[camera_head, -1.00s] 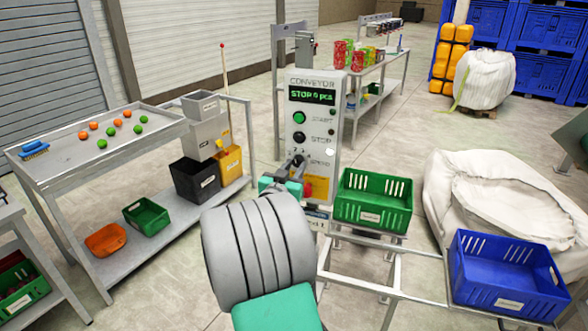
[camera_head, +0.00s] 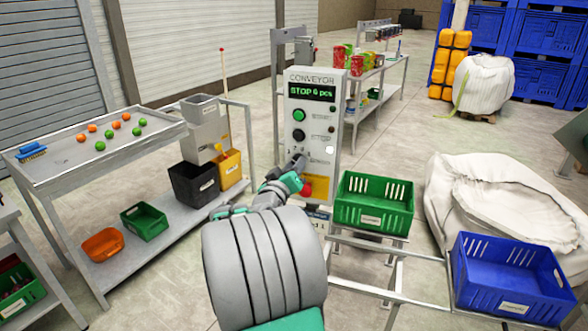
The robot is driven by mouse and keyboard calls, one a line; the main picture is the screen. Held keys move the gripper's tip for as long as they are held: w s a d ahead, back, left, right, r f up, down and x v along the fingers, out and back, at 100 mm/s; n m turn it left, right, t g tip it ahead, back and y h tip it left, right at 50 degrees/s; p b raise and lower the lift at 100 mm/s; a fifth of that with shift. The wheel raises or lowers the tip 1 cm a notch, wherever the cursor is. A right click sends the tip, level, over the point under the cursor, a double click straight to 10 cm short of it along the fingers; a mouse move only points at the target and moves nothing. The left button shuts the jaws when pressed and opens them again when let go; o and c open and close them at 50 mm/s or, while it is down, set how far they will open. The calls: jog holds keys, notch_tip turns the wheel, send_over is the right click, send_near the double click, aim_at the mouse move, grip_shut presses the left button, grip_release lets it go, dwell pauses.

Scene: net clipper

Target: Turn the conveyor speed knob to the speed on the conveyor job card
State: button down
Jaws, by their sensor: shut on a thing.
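The conveyor control panel (camera_head: 320,124) stands upright in the middle, with a display reading "STOP" and a piece count. A green START button (camera_head: 299,115) and a black STOP button (camera_head: 299,135) sit above the speed area. My gripper (camera_head: 298,163) is at the speed knob, low on the panel, with its dark jaws shut on it. The knob is mostly hidden by the jaws, and I cannot read its setting. A red button on a yellow plate (camera_head: 307,188) is just below.
A green crate (camera_head: 374,203) stands on the conveyor frame right of the panel, and a blue crate (camera_head: 510,278) is further right. A metal table (camera_head: 75,150) with small orange and green balls is at left. Bare floor lies between them.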

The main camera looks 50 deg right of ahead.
jog(key=shift+n, duration=0.4)
jog(key=c, duration=1.1)
grip_release()
jog(key=b+v, duration=0.2)
jog(key=v, duration=0.6)
